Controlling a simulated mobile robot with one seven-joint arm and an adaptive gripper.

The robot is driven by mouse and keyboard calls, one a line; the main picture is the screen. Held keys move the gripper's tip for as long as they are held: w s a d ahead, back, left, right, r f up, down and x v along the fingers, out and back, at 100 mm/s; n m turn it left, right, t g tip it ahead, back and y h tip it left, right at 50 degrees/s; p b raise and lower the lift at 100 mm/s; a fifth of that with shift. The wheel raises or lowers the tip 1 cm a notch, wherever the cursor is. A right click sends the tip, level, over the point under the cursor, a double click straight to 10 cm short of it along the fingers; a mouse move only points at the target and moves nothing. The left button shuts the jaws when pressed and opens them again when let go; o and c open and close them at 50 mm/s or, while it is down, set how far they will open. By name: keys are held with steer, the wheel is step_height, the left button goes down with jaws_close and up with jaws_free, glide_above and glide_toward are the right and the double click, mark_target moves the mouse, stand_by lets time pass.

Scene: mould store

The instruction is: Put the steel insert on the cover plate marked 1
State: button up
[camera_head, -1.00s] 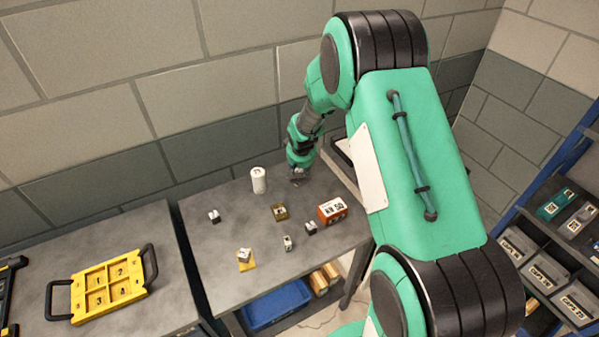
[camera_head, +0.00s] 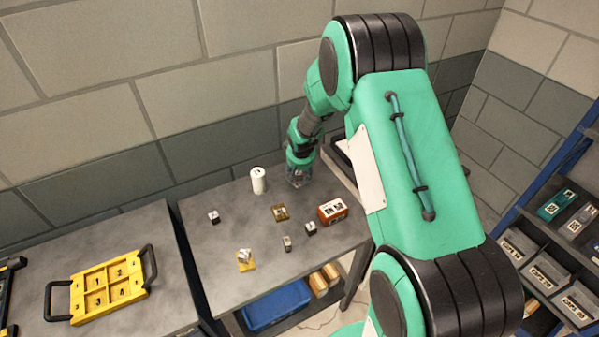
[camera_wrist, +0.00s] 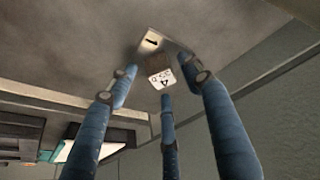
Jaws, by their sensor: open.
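My gripper (camera_head: 298,180) is over the far right part of the grey table, with its fingers pointing down. In the wrist view its three blue fingers (camera_wrist: 162,88) are spread apart. Between their tips is a small steel-grey insert (camera_wrist: 160,77) with a white label that reads 4 and blurred letters. Just beyond it is a metal cover plate (camera_wrist: 152,40) with a dark mark like a 1. The insert overlaps the plate's near edge in this view; whether it rests on it I cannot tell. In the head view the gripper hides both.
A white cylinder (camera_head: 258,181) stands left of my gripper. An olive block (camera_head: 280,212), an orange box (camera_head: 332,210) and several small labelled blocks stand nearer. A yellow tray numbered 1 to 4 (camera_head: 143,291) lies on the left table. The wall is close behind.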

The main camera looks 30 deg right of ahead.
steer(key=shift+r, duration=0.1)
steer(key=shift+s+r, duration=0.15)
steer(key=shift+r, duration=0.4)
steer(key=p+v, duration=0.2)
steer(key=v, duration=0.9)
steer(key=shift+s, duration=0.15)
steer(key=s+a+r+t, duration=0.1)
steer(key=s+a+r, duration=0.5)
steer(key=r, duration=0.4)
steer(key=s+a+r, duration=0.4)
steer(key=s+r, duration=0.4)
steer(key=r, duration=0.3)
steer(key=s+a+r, duration=0.2)
steer(key=s, duration=0.5)
steer(key=s+a+r+n+y, duration=0.1)
steer(key=s+a+r, duration=0.1)
steer(key=s, duration=0.5)
steer(key=s+a+r, duration=0.2)
steer(key=s+a, duration=0.2)
steer(key=s, duration=0.4)
steer(key=shift+a+r+n+t+y, duration=0.2)
steer(key=shift+r+n+t+y, duration=0.1)
steer(key=shift+r+y, duration=0.1)
